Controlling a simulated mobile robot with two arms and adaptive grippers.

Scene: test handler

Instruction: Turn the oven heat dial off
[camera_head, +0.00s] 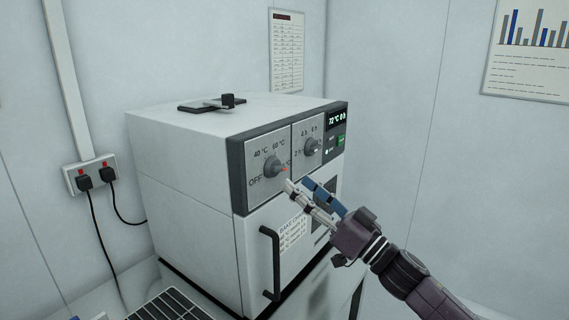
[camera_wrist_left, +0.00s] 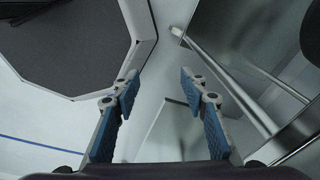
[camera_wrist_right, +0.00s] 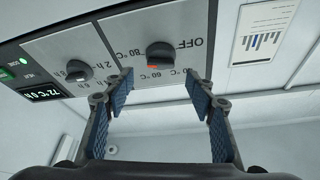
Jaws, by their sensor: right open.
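The oven heat dial (camera_head: 272,167) is a dark grey knob on the left front panel of the white oven, ringed by OFF, 40, 60 and 80 °C marks. My right gripper (camera_head: 299,186) is open and empty, just right of and below the dial in the head view. In the right wrist view the dial (camera_wrist_right: 160,56) appears upside down, ahead of the open fingertips and apart from them. My left gripper (camera_wrist_left: 160,83) is open and empty, and outside the head view.
A timer dial (camera_head: 312,146) sits right of the heat dial, with a display (camera_head: 338,118) reading 72 °C 0 h. The oven handle (camera_head: 271,262) stands out below. A dark rack (camera_head: 170,306) lies at bottom left. Plugs fill a wall outlet (camera_head: 90,176) at left.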

